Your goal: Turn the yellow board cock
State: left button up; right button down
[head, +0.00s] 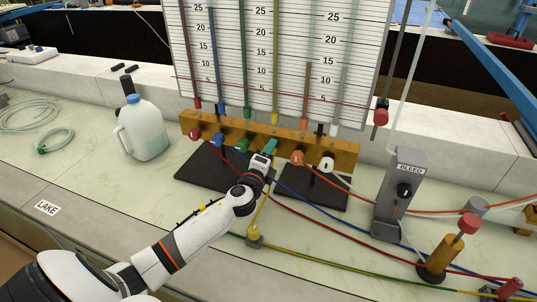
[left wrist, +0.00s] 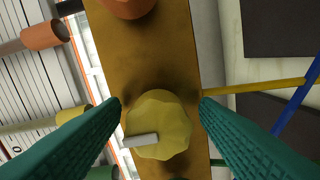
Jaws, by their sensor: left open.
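The yellow board cock (left wrist: 165,112) is a faceted round knob with a pale grey pointer, set on the brass manifold bar (left wrist: 135,60). The pointer lies toward the left of the left wrist view. My left gripper (left wrist: 161,103) is open, with one teal finger on each side of the knob. I cannot tell whether either finger touches it. In the head view my left gripper (head: 268,150) is at the front of the manifold bar (head: 345,150) and hides the yellow cock. My right gripper is not in view.
Red (head: 195,134), blue (head: 217,140), green (head: 242,146), orange (head: 297,158) and white (head: 327,164) cocks line the same bar. A scaled tube board (head: 292,60) stands behind. A jug (head: 143,130) is at left and a BLEED post (head: 398,195) at right. Coloured hoses cross the bench.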

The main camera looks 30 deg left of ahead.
pick_arm(q)
jog(key=b+v, duration=0.2)
jog(key=v, duration=1)
dwell(0.4)
